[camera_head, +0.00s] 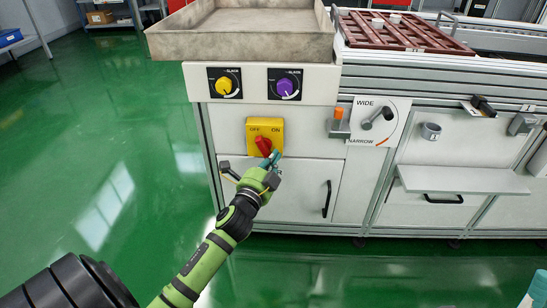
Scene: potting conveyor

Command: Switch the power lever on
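The power lever (263,146) is a red handle on a yellow plate (275,125) marked OFF at left and ON at right, on the front of the white cabinet. Its grip end slants down and to the right, close to my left gripper. My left gripper (274,158), with teal fingertips, is just below and right of the lever, its arm reaching up from the lower left. The fingertips overlap or nearly touch the lever end in this view. I cannot tell whether they touch it or how far apart they are.
Above the plate are a yellow knob (224,86) and a purple knob (287,87). A WIDE/NARROW lever panel (374,122) and an orange-tipped block (340,124) are to the right. A grey tray (243,46) overhangs the cabinet. Green floor (110,150) lies open at left.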

